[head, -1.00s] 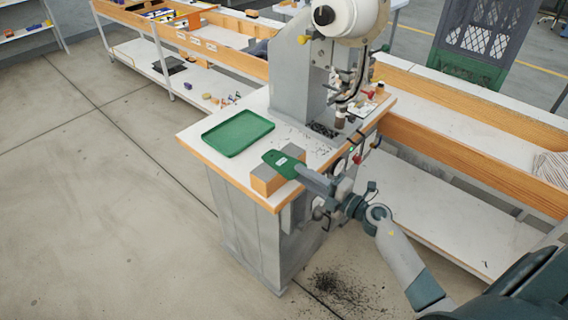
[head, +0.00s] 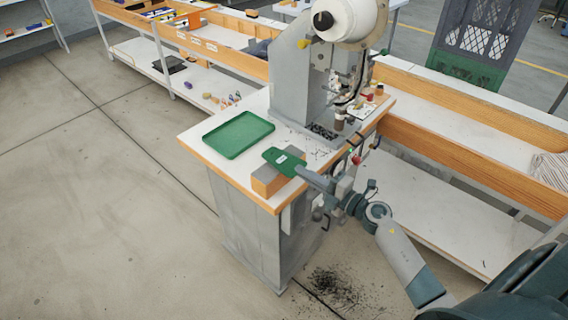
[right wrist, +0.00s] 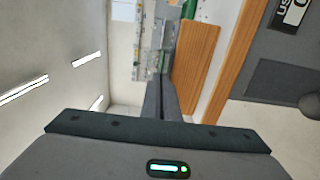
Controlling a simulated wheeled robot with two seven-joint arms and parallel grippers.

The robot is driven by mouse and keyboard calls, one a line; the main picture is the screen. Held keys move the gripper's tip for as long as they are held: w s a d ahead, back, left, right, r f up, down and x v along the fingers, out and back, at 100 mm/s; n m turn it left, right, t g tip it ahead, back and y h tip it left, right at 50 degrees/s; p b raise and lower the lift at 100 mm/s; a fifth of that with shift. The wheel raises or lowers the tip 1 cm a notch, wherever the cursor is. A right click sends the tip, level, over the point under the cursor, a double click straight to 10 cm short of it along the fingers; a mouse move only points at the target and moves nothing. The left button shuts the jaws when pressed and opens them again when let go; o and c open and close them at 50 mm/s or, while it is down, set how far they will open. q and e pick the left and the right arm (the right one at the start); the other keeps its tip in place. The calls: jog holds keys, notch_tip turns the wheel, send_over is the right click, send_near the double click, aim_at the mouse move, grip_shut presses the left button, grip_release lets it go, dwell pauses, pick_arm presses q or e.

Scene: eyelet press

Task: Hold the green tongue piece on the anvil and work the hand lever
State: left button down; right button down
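The flat green tongue piece (head: 278,158) with a white label lies over the wood-and-grey block (head: 268,182) at the table's front corner. My right gripper (head: 303,171) is at its near right end. In the right wrist view its dark fingers (right wrist: 160,85) are almost together, and the piece is not clearly seen between them. The grey press (head: 292,80) stands behind, with a short cylindrical tool (head: 340,122) low on its right side, apart from the green piece. A red knob (head: 356,160) is at the right table edge; I cannot tell whether it belongs to the lever. My left gripper is not in view.
An empty green tray (head: 238,134) lies left of the block. Small dark bits (head: 322,131) are scattered near the press foot. A long wood-edged bench (head: 470,125) runs behind to the right. The floor at left is clear.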

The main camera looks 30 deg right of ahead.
jog(key=shift+r, duration=0.1)
dwell(0.4)
jog(key=v, duration=0.9)
dwell(0.4)
jog(key=shift+a, duration=0.1)
dwell(0.4)
jog(key=s+a+r+m+t+h+b, duration=0.15)
jog(key=a+r+m+h+b, duration=0.35)
jog(key=a, duration=0.7)
jog(key=s+a+h, duration=0.2)
jog(key=s+a, duration=0.3)
jog(key=s, duration=0.1)
jog(key=shift+s+a+r+n+b, duration=0.3)
jog(key=shift+r+b, duration=0.1)
jog(key=shift+r, duration=0.05)
